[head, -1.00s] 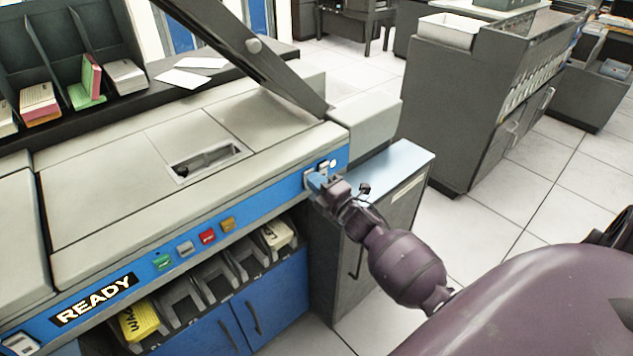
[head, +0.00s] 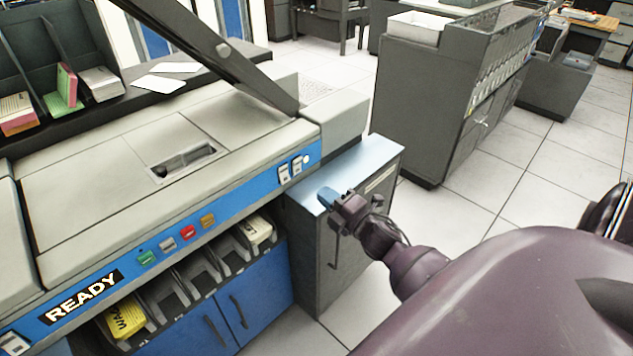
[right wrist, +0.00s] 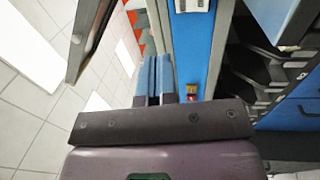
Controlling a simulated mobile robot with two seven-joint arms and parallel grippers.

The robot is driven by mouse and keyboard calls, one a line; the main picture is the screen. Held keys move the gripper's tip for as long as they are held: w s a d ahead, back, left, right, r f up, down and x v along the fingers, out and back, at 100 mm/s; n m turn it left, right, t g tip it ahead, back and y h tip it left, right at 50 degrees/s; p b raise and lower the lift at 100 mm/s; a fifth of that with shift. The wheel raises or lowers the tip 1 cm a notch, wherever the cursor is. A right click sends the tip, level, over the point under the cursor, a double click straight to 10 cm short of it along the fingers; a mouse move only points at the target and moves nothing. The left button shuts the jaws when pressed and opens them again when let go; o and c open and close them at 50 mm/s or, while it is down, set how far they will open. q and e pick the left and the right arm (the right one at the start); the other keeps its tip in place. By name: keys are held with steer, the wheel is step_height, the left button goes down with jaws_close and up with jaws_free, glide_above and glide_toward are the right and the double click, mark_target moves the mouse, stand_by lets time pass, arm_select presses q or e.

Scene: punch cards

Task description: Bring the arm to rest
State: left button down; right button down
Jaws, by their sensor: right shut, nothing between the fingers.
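My right gripper (head: 327,197) is shut and empty. In the head view it is in the air in front of the blue panel's right end, apart from the two light switches (head: 290,169) there. In the right wrist view its blue fingertips (right wrist: 154,75) lie close together, pointing away along the blue panel (right wrist: 189,50). My purple right arm (head: 480,300) comes in from the lower right. My left gripper does not show.
The machine with a "READY" sign (head: 83,297) and coloured buttons (head: 187,232) fills the left. A grey cabinet (head: 376,151) stands close behind the gripper. Card bins (head: 200,275) sit below the panel. Open tiled floor (head: 480,190) lies to the right.

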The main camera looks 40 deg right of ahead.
steer(key=shift+s, duration=0.4)
stand_by(0.4)
steer(key=s+a+f+m+g+h, duration=0.1)
steer(key=s+a+f+m+g, duration=0.3)
steer(key=s+m, duration=0.5)
steer(key=s+a+f+m+g, duration=0.4)
steer(key=s+a+f+m, duration=0.4)
steer(key=s, duration=0.3)
steer(key=shift+a+f+m+g+h+p, duration=0.3)
steer(key=shift+f+m+h+p, duration=0.1)
steer(key=shift+m, duration=0.1)
steer(key=shift+d, duration=0.1)
stand_by(0.8)
